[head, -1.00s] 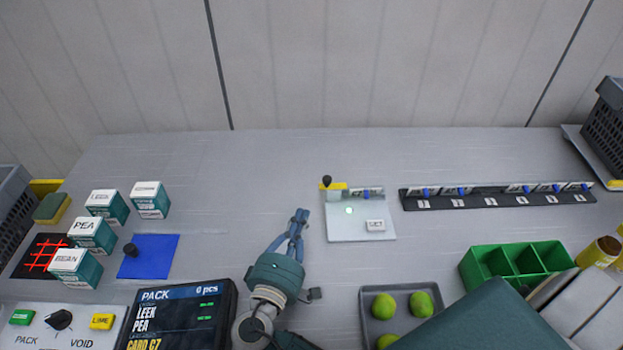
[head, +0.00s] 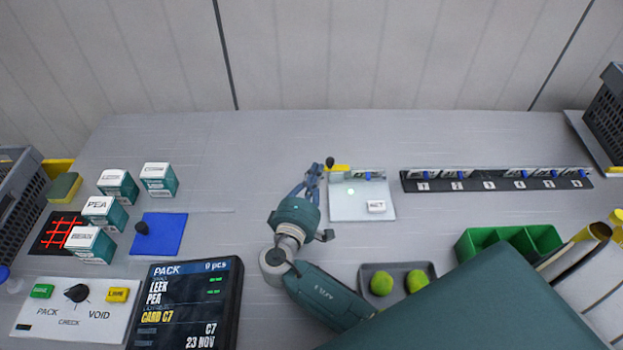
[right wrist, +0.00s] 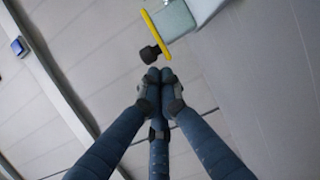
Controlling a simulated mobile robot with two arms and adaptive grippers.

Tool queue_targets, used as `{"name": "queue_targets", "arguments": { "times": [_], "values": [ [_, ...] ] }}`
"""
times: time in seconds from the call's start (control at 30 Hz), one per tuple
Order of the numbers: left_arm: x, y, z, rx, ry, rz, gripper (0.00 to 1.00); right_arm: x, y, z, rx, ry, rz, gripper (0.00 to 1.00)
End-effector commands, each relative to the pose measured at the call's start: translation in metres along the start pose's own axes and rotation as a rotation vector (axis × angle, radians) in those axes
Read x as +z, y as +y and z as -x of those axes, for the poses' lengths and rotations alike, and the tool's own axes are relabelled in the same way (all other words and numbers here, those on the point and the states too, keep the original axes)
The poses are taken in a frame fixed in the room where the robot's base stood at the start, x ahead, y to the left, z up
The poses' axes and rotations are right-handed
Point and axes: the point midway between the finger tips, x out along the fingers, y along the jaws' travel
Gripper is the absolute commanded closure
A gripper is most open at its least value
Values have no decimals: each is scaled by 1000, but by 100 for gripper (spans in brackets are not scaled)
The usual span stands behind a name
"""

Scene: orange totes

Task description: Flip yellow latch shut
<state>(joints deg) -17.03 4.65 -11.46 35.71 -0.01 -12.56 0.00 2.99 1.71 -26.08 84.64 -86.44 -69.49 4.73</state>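The yellow latch (head: 340,168) is a short bar with a black knob (head: 329,161) at its left end. It sits at the back left corner of a pale plate (head: 350,207). My right gripper (head: 315,170) is just left of the knob, with its fingertips close to it. In the right wrist view, the fingertips (right wrist: 160,75) are together with nothing seen between them. There the black knob (right wrist: 151,53) and yellow bar (right wrist: 155,33) lie just beyond the tips, with a small gap. My left gripper is not in view.
A black rail (head: 490,182) with blue-tabbed slots runs right of the plate. A grey tray (head: 371,271) with green fruit and a green divided bin (head: 512,241) are in front. Small boxes, a blue mat (head: 160,238) and a screen (head: 190,290) are at left. The table behind the latch is clear.

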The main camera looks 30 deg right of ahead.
Motion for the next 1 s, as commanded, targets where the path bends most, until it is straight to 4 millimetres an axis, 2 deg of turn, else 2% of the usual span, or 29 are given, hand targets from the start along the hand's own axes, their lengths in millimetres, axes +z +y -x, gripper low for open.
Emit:
{"name": "queue_targets", "arguments": {
  "times": [0.4, 0.7, 1.0],
  "values": [
    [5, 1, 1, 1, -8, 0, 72, 1, 0, -5, -1, -1, -1, 100],
    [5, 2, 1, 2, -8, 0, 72, 32, 1, -15, 0, -2, 0, 100],
    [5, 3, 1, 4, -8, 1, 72, 31, 1, -14, -1, -1, -1, 100]
  ]
}}
